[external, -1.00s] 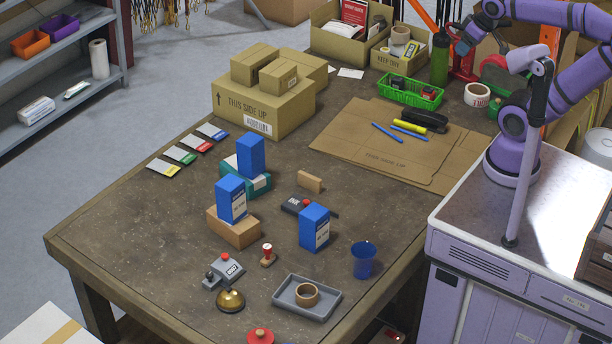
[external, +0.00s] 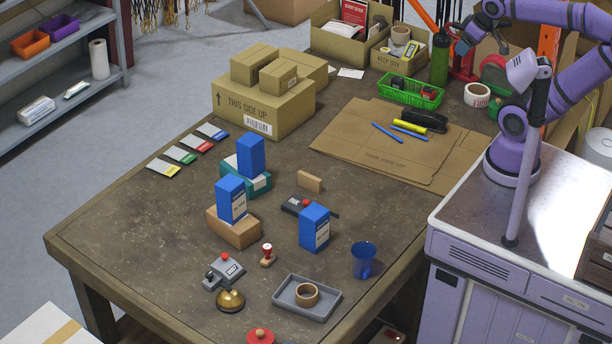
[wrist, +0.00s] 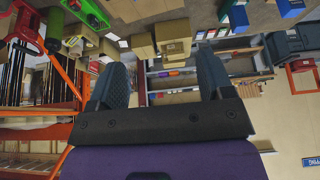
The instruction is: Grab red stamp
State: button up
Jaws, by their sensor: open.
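The red stamp (external: 267,254) is a small upright stamp with a red knob and a tan base. It stands on the table near the front, between a tan box and a grey tray. My gripper (external: 464,44) is far from it, raised over the back right of the table. In the wrist view the fingers of my gripper (wrist: 162,62) are spread apart with nothing between them. The stamp cannot be made out in the wrist view.
Blue boxes (external: 314,229) stand near the stamp, one of them on a tan box (external: 233,232). A grey device (external: 223,270), a brass bell (external: 230,301), a grey tray (external: 329,307) and a blue cup (external: 364,261) surround it. The table's left front is clear.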

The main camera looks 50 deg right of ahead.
jog(key=shift+o, duration=0.7)
